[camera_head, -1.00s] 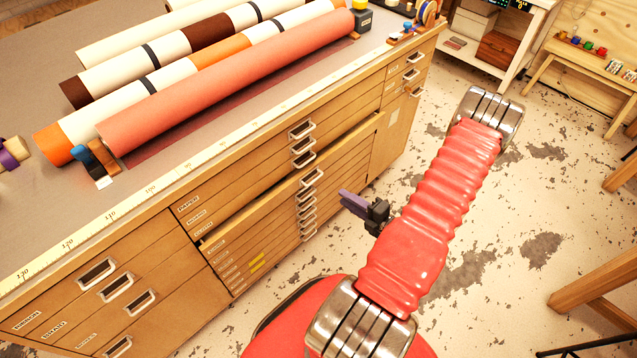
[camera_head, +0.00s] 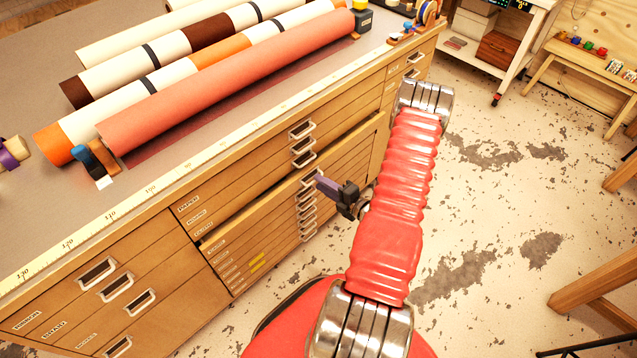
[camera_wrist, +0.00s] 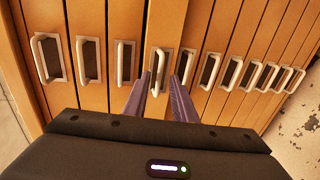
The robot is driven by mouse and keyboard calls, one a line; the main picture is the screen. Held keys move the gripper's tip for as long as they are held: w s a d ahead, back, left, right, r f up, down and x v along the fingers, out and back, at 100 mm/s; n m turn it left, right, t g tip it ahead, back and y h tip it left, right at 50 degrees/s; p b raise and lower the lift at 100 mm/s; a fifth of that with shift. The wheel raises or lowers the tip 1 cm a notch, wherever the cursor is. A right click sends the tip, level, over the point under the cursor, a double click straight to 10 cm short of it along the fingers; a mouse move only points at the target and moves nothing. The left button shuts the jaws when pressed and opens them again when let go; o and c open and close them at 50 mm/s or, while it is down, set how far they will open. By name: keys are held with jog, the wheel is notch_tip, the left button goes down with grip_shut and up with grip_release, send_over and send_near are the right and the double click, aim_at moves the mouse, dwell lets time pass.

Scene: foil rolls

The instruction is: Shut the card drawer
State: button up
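One wooden drawer (camera_head: 262,211) in the cabinet's middle stack stands out a little from those around it; I take it for the card drawer, though its label is too small to read. The fingers are apart and nothing is held. I cannot tell whether they touch the handle.
Several shut drawers with metal handles sit above and below. Foil rolls (camera_head: 230,85) lie on the cabinet top (camera_head: 45,215). A white shelf (camera_head: 525,45) and a wooden bench (camera_head: 590,75) stand at the back right.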

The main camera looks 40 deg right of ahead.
jog(key=shift+x, duration=0.95)
jog(key=shift+c, duration=0.6)
grip_shut()
jog(key=shift+s+f, duration=0.1)
jog(key=shift+f, duration=0.05)
